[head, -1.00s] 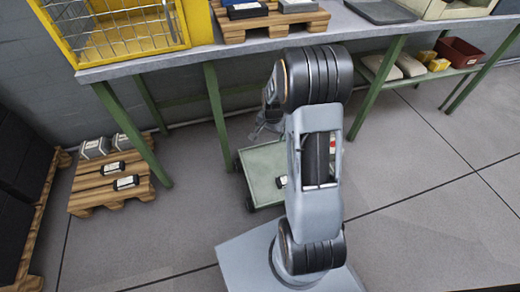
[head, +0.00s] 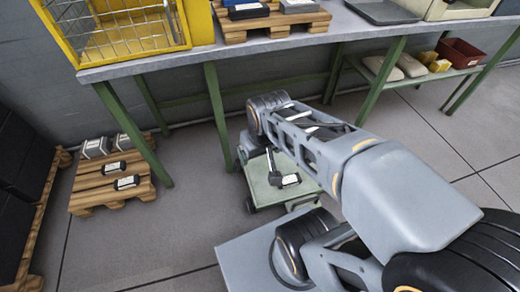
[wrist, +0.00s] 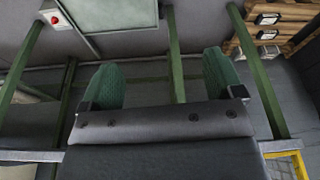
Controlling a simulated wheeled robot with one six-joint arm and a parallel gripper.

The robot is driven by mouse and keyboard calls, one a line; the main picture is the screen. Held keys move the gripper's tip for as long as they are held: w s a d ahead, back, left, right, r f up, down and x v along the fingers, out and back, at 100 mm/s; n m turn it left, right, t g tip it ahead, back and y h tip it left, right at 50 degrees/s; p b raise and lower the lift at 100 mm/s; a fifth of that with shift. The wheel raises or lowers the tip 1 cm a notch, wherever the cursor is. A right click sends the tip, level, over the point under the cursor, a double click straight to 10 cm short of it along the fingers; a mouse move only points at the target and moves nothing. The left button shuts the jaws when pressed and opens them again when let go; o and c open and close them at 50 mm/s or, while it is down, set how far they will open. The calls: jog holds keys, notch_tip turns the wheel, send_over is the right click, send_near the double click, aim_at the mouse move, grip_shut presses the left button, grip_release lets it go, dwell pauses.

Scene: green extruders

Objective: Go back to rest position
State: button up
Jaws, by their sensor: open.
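My gripper (wrist: 160,62) shows in the wrist view with its two green-padded fingers wide apart and nothing between them. In the head view my arm reaches from the lower right toward the low green cart, and the gripper cannot be made out clearly beside the wrist. The cart (head: 262,190) stands on the floor in front of the workbench. A small dark box with a white label (head: 290,180) shows on it, partly beside my arm. The cart's pale top (wrist: 125,12) also shows at the top of the wrist view.
The workbench (head: 150,65) with green legs runs across the back, carrying a yellow wire cage (head: 110,30) and a wooden pallet (head: 265,27). A floor pallet (head: 90,195) with several boxes is at left. A lower shelf at right holds a red bin (head: 460,52). Floor at right is free.

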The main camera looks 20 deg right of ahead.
jog(key=w+p+v, duration=0.2)
jog(key=p+v, duration=0.8)
jog(key=w+r+p+v, duration=0.1)
jog(key=w+p+v, duration=0.2)
jog(key=p+v, duration=0.7)
jog(key=w+r+p+v, duration=0.1)
jog(key=w+p+v, duration=0.1)
jog(key=p+v, duration=0.9)
jog(key=shift+a+r+t, duration=0.15)
jog(key=shift+r+t, duration=0.25)
jog(key=shift+r, duration=0.05)
jog(key=shift+w, duration=0.15)
